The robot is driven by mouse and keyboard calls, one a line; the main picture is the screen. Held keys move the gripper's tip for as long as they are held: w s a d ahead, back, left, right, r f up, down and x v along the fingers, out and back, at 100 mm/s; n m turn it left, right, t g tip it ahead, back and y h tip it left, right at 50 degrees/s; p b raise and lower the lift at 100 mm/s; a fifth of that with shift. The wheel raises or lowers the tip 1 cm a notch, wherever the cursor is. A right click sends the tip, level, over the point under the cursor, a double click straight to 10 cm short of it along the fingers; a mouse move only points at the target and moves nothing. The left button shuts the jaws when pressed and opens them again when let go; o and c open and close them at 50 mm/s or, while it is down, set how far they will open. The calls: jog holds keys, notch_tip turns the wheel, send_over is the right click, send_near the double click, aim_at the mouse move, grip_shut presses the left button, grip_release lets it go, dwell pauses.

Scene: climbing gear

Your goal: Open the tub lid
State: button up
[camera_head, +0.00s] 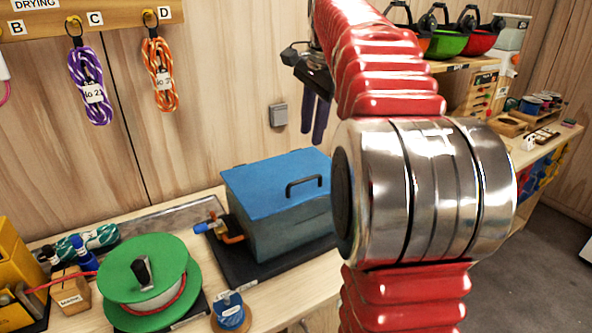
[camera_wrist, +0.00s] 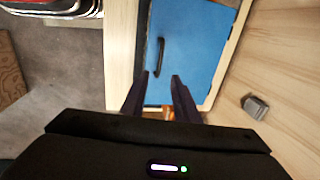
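The tub (camera_head: 285,225) is a grey-blue box with a flat blue lid (camera_head: 255,180), standing on a black base on the bench. The lid lies closed on top and carries a dark handle (camera_head: 303,185). In the wrist view the lid (camera_wrist: 195,50) is seen from above, with its handle (camera_wrist: 161,57) beyond my left finger. My gripper (camera_wrist: 160,88) is open and empty, its two dark fingers apart. In the head view my gripper (camera_head: 319,118) hangs above and behind the tub, clear of it. My arm hides the tub's right end.
A green reel (camera_head: 148,278) stands left of the tub. A blue-handled tap (camera_head: 212,226) sticks out at the tub's left side. Purple (camera_head: 90,88) and orange (camera_head: 160,75) ropes hang on the wall. A grey wall box (camera_head: 278,115) is behind the tub.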

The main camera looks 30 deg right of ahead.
aim_at(304, 179)
jog(key=shift+d, duration=0.15)
jog(key=w+f, duration=0.1)
jog(key=f, duration=0.3)
jog(key=w+f, duration=0.1)
jog(key=f, duration=0.8)
jog(key=shift+w+f, duration=0.25)
jog(key=shift+w, duration=0.15)
jog(key=shift+d, duration=0.1)
jog(key=shift+c, duration=0.5)
grip_shut()
